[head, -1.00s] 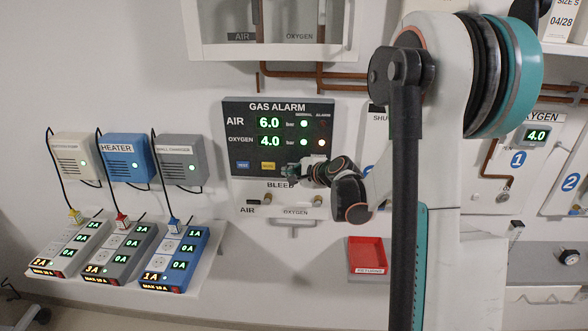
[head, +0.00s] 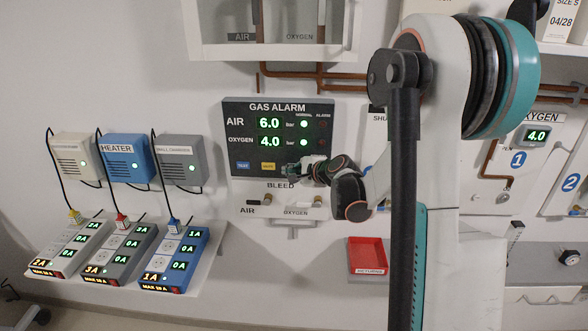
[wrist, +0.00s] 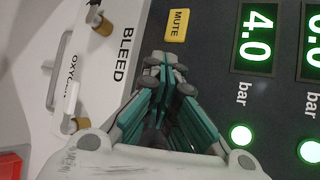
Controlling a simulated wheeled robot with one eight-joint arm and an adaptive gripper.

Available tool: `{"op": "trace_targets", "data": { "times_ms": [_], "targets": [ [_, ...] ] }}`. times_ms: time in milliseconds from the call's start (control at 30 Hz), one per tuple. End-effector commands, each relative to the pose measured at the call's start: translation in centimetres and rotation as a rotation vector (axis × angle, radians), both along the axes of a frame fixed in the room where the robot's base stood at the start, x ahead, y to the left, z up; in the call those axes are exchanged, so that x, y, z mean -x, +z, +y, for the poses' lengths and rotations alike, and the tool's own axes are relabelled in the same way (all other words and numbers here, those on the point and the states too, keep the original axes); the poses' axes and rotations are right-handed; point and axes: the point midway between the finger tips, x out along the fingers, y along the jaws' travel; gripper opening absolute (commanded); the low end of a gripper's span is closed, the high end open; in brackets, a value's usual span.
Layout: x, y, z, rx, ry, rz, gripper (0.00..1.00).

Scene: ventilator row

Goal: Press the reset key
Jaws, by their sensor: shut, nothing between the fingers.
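The dark gas alarm panel (head: 241,182) hangs on the wall, with a blue TEST key (head: 243,166) and a yellow MUTE key (head: 268,167) low on its face. The mute key also shows in the wrist view (wrist: 177,25). No reset key can be seen; my gripper covers the panel right of the mute key. My gripper (head: 290,171) is shut and empty, its tips at the panel's lower part. In the wrist view its fingers (wrist: 165,62) point at the panel beside the mute key. Whether the tips touch is unclear. Air reads 6.0 and oxygen 4.0, both normal lights green.
Below the panel is the bleed plate (head: 280,210) with brass fittings. A red returns tray (head: 352,258) is lower right. Several plugged power strips (head: 174,262) stand on a shelf at left. A clear-fronted box (head: 203,45) is above.

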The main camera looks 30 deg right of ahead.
Motion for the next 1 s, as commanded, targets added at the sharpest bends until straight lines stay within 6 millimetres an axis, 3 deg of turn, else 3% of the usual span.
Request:
{"op": "trace_targets", "data": {
  "times_ms": [1000],
  "targets": [
    [1.2,0.0,0.8,0.0,0.0,0.0,0.0]
  ]
}}
